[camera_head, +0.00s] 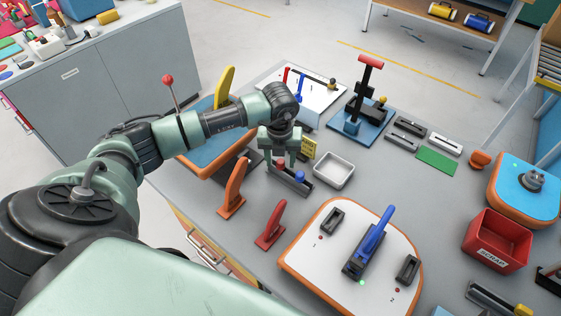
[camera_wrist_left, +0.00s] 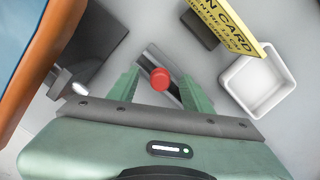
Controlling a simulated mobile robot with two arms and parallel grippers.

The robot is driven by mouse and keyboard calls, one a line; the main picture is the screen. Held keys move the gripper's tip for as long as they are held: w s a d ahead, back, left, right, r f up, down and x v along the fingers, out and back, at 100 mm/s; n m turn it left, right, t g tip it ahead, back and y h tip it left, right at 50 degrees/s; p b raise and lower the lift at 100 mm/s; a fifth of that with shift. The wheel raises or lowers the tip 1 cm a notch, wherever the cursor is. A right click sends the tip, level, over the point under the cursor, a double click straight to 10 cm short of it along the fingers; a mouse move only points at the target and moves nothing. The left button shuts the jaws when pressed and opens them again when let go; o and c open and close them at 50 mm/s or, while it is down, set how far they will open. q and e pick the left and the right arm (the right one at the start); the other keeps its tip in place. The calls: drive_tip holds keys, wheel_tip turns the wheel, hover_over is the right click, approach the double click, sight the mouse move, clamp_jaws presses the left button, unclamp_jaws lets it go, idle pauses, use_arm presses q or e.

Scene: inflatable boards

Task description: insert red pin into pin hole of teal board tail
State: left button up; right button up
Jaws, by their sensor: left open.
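My left gripper (camera_head: 281,156) is open above a dark pin rack (camera_head: 291,184) on the grey table. The red pin's round head (camera_head: 281,164) shows between its fingers, and a blue pin (camera_head: 300,174) stands to its right. In the left wrist view the red pin (camera_wrist_left: 160,79) lies between the spread fingers (camera_wrist_left: 160,88); I see no clear contact. A blue-teal board with orange edge (camera_head: 190,170) lies behind my left arm; its pin hole is hidden or too small to tell. Another bright blue, orange-edged board (camera_head: 511,178) is at the right. My right gripper is not in view.
A white tray (camera_head: 334,170) and a yellow card (camera_head: 309,147) stand close to the rack. Orange (camera_head: 233,190) and red (camera_head: 270,227) fins stand in front. A white board (camera_head: 320,258) with a blue fin and a red scrap bin (camera_head: 496,240) are at the right.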

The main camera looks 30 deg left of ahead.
use_arm(q)
drive_tip(key=shift+c, duration=0.3)
clamp_jaws()
